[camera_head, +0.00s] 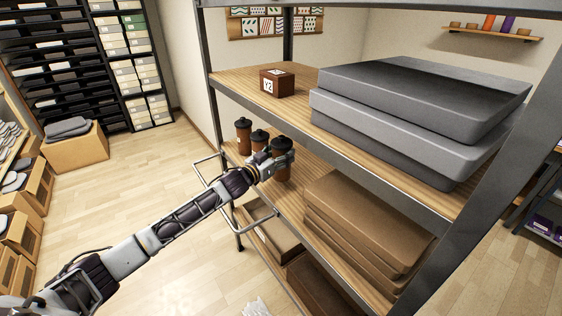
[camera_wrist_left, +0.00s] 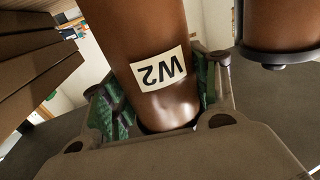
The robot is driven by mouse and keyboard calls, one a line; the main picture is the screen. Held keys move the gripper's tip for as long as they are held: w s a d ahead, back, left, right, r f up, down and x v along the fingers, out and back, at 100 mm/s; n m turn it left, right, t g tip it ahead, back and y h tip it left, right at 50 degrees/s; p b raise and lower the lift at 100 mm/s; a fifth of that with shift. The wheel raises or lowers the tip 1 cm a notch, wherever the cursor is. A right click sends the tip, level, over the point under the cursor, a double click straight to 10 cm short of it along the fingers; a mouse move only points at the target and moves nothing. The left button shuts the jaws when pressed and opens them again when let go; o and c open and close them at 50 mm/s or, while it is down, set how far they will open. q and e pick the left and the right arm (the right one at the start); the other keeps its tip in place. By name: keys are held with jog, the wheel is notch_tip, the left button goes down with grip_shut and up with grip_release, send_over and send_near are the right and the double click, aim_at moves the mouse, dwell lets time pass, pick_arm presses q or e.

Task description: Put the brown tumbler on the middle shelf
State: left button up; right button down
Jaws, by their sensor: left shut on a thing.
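My left gripper (camera_head: 283,157) reaches in from the left at the open side of the rack and is shut on a brown tumbler (camera_head: 281,175). In the left wrist view that tumbler (camera_wrist_left: 135,30) stands between the green finger pads and bears a white label reading W2, upside down. The middle shelf (camera_head: 312,166) has a wood top. I cannot tell whether the held tumbler's base touches the shelf. My right gripper is out of view.
Brown boxes (camera_head: 365,225) fill the near part of the middle shelf. The shelf above (camera_head: 238,85) carries a small V2 box (camera_head: 276,83) and grey cases (camera_head: 410,110). A dark rack post (camera_head: 490,190) stands at right. Another tumbler (camera_wrist_left: 280,22) is close by in the wrist view.

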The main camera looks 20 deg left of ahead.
aim_at(283, 175)
pick_arm(q)
jog(key=shift+f, duration=1.5)
jog(key=shift+f, duration=0.15)
jog(key=o, duration=1.2)
